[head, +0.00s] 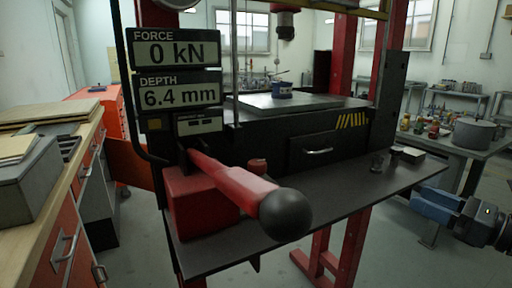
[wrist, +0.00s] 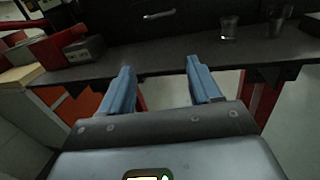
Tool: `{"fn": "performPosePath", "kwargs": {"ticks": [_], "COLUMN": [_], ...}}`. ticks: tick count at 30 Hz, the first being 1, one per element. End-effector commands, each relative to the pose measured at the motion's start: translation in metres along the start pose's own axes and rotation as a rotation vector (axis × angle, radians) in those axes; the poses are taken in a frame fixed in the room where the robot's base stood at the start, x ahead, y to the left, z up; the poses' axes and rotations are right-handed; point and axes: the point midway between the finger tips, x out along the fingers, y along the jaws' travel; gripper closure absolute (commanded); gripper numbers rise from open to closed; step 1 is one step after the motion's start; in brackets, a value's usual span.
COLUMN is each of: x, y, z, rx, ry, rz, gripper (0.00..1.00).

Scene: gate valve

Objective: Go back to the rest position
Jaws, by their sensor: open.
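There the fingers point toward the shelf's front edge (wrist: 165,66). The press has a red lever (head: 235,180) with a black ball knob (head: 286,214) at its near end. The lever stands well to the left of my gripper, not touching it. The displays read force 0 kN (head: 178,53) and depth 6.4 mm (head: 180,95).
A workbench (head: 75,180) lines the left.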

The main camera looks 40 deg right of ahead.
Motion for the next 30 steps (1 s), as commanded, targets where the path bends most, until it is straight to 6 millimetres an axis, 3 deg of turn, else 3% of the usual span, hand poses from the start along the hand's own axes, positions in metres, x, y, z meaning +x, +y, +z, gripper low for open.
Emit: {"fn": "performPosePath", "kwargs": {"ticks": [8,17,24,30], "x": [0.019,0.037,0.031,0.007], "y": [0.042,0.118,0.208,0.261], "z": [-0.006,-0.01,-0.013,-0.022], "rx": [0.131,0.422,0.94,1.47], "ry": [-0.079,-0.206,-0.314,-0.326], "rz": [0.083,0.229,0.389,0.446], "gripper": [0.37,0.37,0.37,0.37]}}
